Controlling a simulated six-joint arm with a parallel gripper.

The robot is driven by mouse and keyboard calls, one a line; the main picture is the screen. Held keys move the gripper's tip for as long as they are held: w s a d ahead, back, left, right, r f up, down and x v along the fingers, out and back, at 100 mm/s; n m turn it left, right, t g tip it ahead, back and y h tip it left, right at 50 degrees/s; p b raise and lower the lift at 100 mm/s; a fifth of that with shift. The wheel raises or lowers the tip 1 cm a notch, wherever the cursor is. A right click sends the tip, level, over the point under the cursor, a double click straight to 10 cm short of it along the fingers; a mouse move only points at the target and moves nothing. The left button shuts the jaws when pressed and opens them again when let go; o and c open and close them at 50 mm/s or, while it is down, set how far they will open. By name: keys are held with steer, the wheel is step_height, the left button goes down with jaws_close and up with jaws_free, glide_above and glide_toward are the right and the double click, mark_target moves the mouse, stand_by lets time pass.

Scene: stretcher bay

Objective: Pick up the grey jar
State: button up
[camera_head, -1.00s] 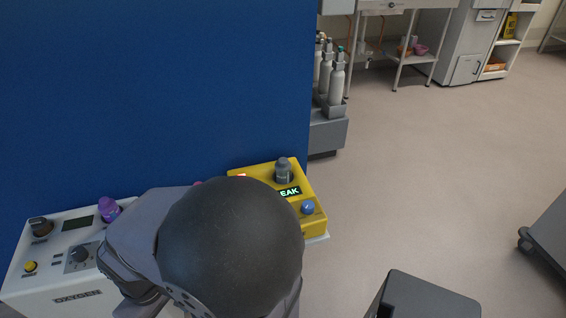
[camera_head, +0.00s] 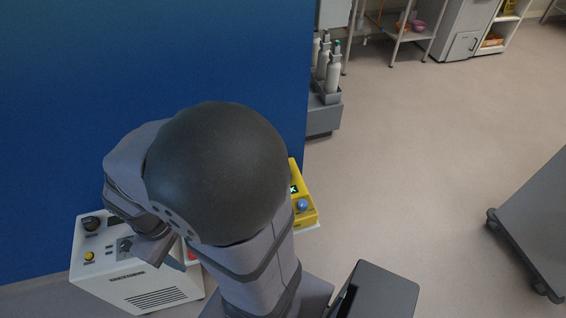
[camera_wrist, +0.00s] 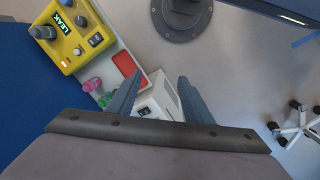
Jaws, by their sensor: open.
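In the head view my arm hides the jar and most of the yellow box (camera_head: 305,212).
A white machine (camera_head: 150,282) stands at the left in the head view, by the blue panel (camera_head: 60,100). Pink and green items (camera_wrist: 92,84) and a red pad (camera_wrist: 125,64) lie between the machine and yellow box. Gas cylinders (camera_head: 333,75) stand behind.

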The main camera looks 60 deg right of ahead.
steer(key=s+d+f+n+g+h+b, duration=0.15)
steer(key=d+f+n+h+b, duration=0.25)
steer(key=d+b, duration=0.7)
steer(key=s+d+f+n+g+h+b, duration=0.1)
steer(key=d+f+n+g+h+b, duration=0.25)
steer(key=d, duration=1.25)
steer(key=w+d+f+n+t+h+b, duration=0.2)
steer(key=d+f+n+h+b, duration=0.2)
steer(key=d+b, duration=0.5)
steer(key=w+d+f+n+t+h+b, duration=0.2)
steer(key=d+f+n+h+b, duration=0.3)
steer(key=d+b, duration=0.5)
steer(key=shift+w+f+n+t+b, duration=0.15)
steer(key=shift+f+n+t+b, duration=0.2)
steer(key=shift+f+t+b, duration=0.6)
steer(key=shift+a+f+h, duration=0.1)
steer(key=shift+f+h, duration=0.15)
step_height(320, 180, down, 8)
steer(key=shift+f+b, duration=0.1)
steer(key=shift+b, duration=0.9)
steer(key=shift+d+r, duration=0.25)
steer(key=shift+d, duration=3.5)
